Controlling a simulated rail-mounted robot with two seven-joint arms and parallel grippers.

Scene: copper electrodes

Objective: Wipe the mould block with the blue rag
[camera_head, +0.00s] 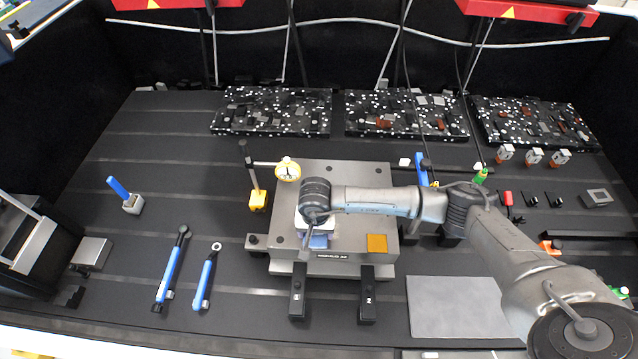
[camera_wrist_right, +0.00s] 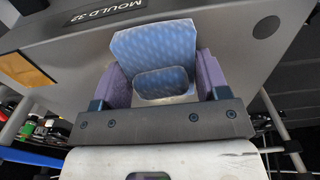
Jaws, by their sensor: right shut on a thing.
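The mould block (camera_head: 347,175) is a grey, flat-topped block in the middle of the bench; its label reads MOULD-32 in the right wrist view (camera_wrist_right: 200,40). My right gripper (camera_head: 318,232) is over the front left part of its top, pointing down. It is shut on the blue rag (camera_head: 318,241), which shows as a folded blue patterned piece between the purple fingers in the right wrist view (camera_wrist_right: 157,55). The rag lies at or just over the block's top; I cannot tell if it touches. My left gripper is not in view.
A yellow-based dial indicator (camera_head: 288,169) stands at the block's left rear. An orange square (camera_head: 377,243) lies on its front right. Two black clamps (camera_head: 298,291) are at its front. Blue-handled wrenches (camera_head: 171,268) lie left; a grey plate (camera_head: 458,307) lies right.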

